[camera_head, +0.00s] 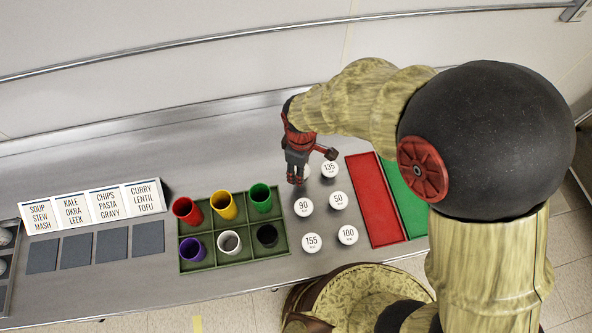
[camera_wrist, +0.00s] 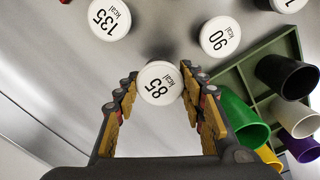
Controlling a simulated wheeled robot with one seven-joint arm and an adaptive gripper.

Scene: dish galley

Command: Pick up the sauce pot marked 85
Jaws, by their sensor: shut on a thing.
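The sauce pot marked 85 (camera_wrist: 158,84) shows its round white lid between the fingertips of my gripper (camera_wrist: 160,95) in the wrist view. The gripper is shut on it, with a yellow-padded finger on each side. In the head view my gripper (camera_head: 298,178) points down over the counter, behind the other pots, and hides the pot marked 85. Whether the pot touches the counter I cannot tell.
Close by stand white-lidded pots marked 135 (camera_head: 329,169), 90 (camera_head: 303,207), 50 (camera_head: 338,201), 155 (camera_head: 312,243) and 100 (camera_head: 347,234). A green crate (camera_head: 234,261) of coloured cups is left of them. A red mat (camera_head: 372,200) and a green mat (camera_head: 408,205) lie right.

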